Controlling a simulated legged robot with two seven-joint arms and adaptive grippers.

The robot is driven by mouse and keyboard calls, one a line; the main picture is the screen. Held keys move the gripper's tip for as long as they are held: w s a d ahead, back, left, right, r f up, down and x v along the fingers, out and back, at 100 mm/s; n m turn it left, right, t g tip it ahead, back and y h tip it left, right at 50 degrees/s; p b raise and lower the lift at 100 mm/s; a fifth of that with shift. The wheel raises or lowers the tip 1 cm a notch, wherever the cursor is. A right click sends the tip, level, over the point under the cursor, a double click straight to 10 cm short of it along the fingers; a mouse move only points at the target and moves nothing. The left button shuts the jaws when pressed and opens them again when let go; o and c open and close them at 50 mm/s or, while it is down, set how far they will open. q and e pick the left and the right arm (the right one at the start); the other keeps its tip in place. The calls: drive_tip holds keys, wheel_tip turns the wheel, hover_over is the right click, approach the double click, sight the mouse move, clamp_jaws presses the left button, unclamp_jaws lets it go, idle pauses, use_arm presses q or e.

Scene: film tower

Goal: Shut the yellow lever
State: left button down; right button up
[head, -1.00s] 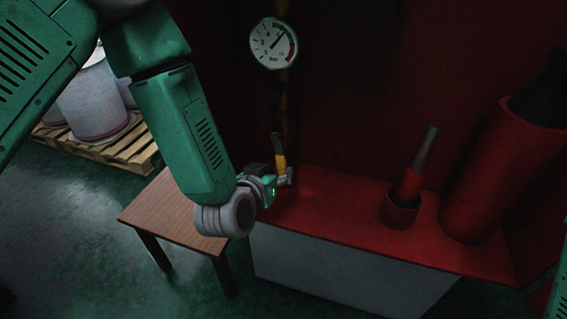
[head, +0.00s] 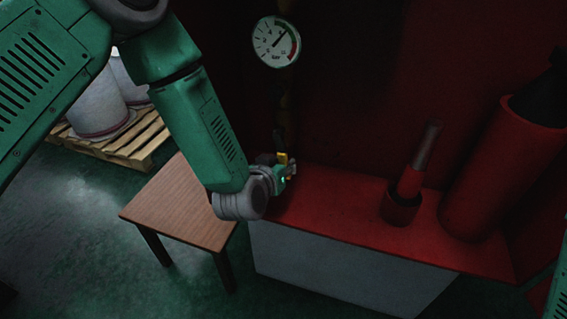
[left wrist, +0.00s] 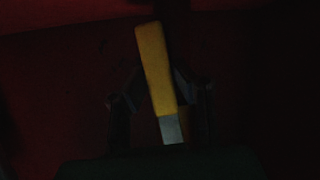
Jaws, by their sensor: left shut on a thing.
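The yellow lever (head: 282,158) shows as a small patch at my left gripper (head: 288,172) in the head view, below the round gauge. In the left wrist view the lever (left wrist: 155,70) stands nearly upright, leaning slightly left, with a bare metal part at its lower end. The dark fingers of my left gripper (left wrist: 160,100) are on both sides of it, shut on it. My left wrist hides much of the lever in the head view. My right gripper is not in view.
A pressure gauge (head: 276,41) hangs above the lever. A red bench (head: 330,200) holds a red cup with a handled tool (head: 411,180) and a large red cylinder (head: 500,170). A wooden table (head: 180,205) stands at left, before a pallet (head: 125,140) with white drums.

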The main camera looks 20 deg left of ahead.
use_arm(q)
drive_tip(key=shift+d, duration=0.1)
drive_tip(key=d+n+h+b, duration=0.1)
drive_tip(key=d+n+b, duration=0.1)
drive_tip(key=shift+r+n+h, duration=0.2)
drive_tip(key=shift+n+h, duration=0.1)
drive_tip(key=shift+h, duration=0.1)
drive_tip(key=shift+s+d+r+n+h+b, duration=0.1)
drive_tip(key=shift+d+r+n+h+b, duration=0.25)
drive_tip(key=shift+d+n+h+b, duration=0.25)
drive_tip(key=d+r+n+t+h+b, duration=0.2)
drive_tip(key=d+r+n+h+b, duration=0.1)
drive_tip(key=r+n+b, duration=0.4)
drive_tip(key=shift+d+n+t+b, duration=0.25)
drive_tip(key=shift+n+t+b, duration=0.15)
drive_tip(key=shift+n+b, duration=0.5)
drive_tip(key=c, duration=1.4)
unclamp_jaws()
drive_tip(key=shift+r, duration=0.1)
drive_tip(key=shift+o, duration=0.2)
drive_tip(key=shift+a, duration=0.1)
